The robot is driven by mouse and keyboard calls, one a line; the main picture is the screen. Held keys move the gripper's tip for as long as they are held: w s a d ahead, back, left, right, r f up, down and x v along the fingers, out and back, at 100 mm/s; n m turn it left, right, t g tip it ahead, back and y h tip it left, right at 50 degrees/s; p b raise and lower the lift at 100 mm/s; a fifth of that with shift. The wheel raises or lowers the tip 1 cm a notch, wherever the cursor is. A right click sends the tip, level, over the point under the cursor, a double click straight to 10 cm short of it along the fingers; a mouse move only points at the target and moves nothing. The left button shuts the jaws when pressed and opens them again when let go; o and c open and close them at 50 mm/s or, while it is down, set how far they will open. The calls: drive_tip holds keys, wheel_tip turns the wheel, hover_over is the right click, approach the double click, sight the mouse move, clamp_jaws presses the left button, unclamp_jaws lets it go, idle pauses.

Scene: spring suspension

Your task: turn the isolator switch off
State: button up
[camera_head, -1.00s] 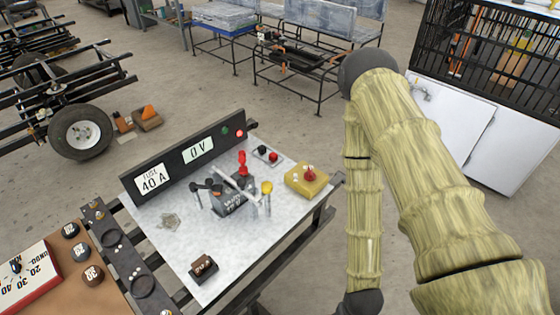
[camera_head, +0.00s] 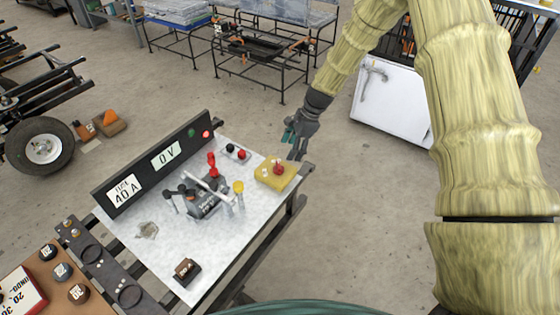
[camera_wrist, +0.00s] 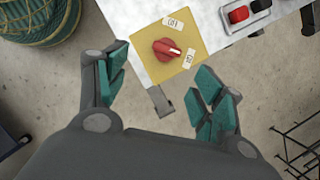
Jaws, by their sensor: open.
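The isolator switch is a red rotary knob (camera_head: 279,169) on a yellow plate (camera_head: 264,178), at the right end of the white bench top (camera_head: 160,255). In the wrist view the red knob (camera_wrist: 167,49) has a pale pointer line and sits on the yellow plate (camera_wrist: 190,38) between two small white labels, whose text is too small to read surely. My gripper (camera_head: 291,137) is beyond the bench's right corner in the head view, apart from the knob. In the wrist view my gripper (camera_wrist: 160,92) is open and empty, its teal-padded fingers spread either side below the knob.
A black panel (camera_head: 150,165) reads "FUSE 40 A" and "0 V", with a red lamp lit. Red and black terminals (camera_head: 240,154) are close behind.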

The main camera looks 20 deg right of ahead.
sight(279, 164)
drive_tip(key=shift+w+a+p+x, duration=0.15)
drive_tip(key=shift+p+x, duration=0.3)
drive_tip(key=shift+x, duration=1.15)
drive_tip(key=shift+w+a+p+x, duration=0.15)
drive_tip(key=shift+p+x, duration=0.25)
drive_tip(key=shift+x, duration=1.15)
drive_tip(key=shift+w+a+p+x, duration=0.15)
drive_tip(key=shift+p+x, duration=0.3)
drive_tip(key=shift+x, duration=1.15)
drive_tip(key=shift+d+r, duration=0.1)
drive_tip(key=shift+r, duration=0.1)
drive_tip(key=c, duration=1)
drive_tip(key=shift+w, duration=0.1)
